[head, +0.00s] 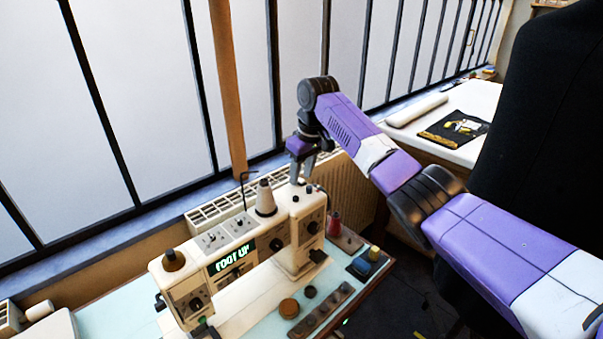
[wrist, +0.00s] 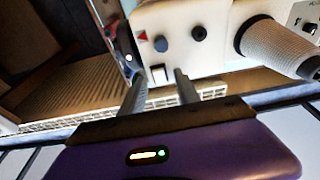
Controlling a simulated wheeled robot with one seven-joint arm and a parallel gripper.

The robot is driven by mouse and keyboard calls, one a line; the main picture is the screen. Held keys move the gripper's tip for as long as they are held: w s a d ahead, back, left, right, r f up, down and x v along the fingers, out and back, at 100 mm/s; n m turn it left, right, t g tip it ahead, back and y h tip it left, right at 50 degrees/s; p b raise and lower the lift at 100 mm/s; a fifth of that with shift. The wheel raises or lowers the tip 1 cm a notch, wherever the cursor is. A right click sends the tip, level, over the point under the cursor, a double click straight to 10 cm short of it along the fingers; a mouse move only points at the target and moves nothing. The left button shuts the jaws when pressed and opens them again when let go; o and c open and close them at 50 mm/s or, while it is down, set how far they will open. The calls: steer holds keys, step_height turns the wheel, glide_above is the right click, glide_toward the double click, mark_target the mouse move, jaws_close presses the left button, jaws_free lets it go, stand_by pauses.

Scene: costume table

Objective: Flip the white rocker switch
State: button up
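The white rocker switch (wrist: 159,74) shows in the wrist view as a small pale rectangle in a dark surround, low on the cream end of the sewing machine (wrist: 178,22). My gripper (wrist: 161,80) has its two fingers apart, and the switch shows in the gap between the tips. I cannot tell whether a finger touches it. In the head view the cream sewing machine (head: 290,232) stands on the table, and my gripper (head: 297,172) points down behind the top of its right end. The switch is hidden there.
A red-triangle label, a grey knob (wrist: 161,43) and a dark knob (wrist: 199,33) sit near the switch. A thread cone (head: 265,199) stands on the machine. The machine's display (head: 232,261) reads "FOOT UP". A radiator (head: 340,185) and barred window lie behind.

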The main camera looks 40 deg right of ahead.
steer(key=b+v, duration=0.1)
steer(key=v, duration=0.6)
steer(key=shift+r, duration=0.4)
steer(key=shift+s, duration=0.1)
